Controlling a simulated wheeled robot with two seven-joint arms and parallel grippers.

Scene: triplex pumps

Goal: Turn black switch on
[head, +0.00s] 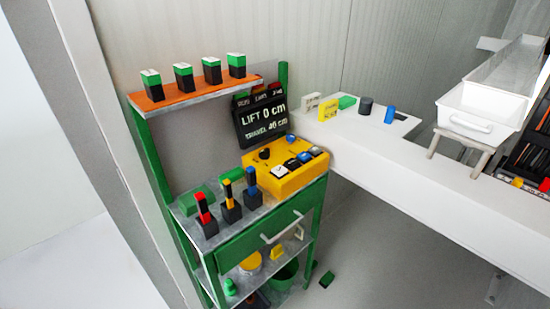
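A yellow control box (266,182) sits on the top of a green and grey workbench, near its right end. A small black knob-like switch (264,154) stands on the box's upper left part. Whether it is on or off cannot be told at this size. Several blue, white and dark buttons are beside it on the same box. A black display (250,128) behind the box reads "LIFT 0 cm" and a travel value that is hard to read. Neither of my grippers is in view.
Red, yellow and blue-topped tools (230,205) stand left of the box. An orange shelf (180,96) with several green-topped dark blocks is above. A white counter (400,175) adjoins on the right, with a white bin (480,118). Grey floor is open in front.

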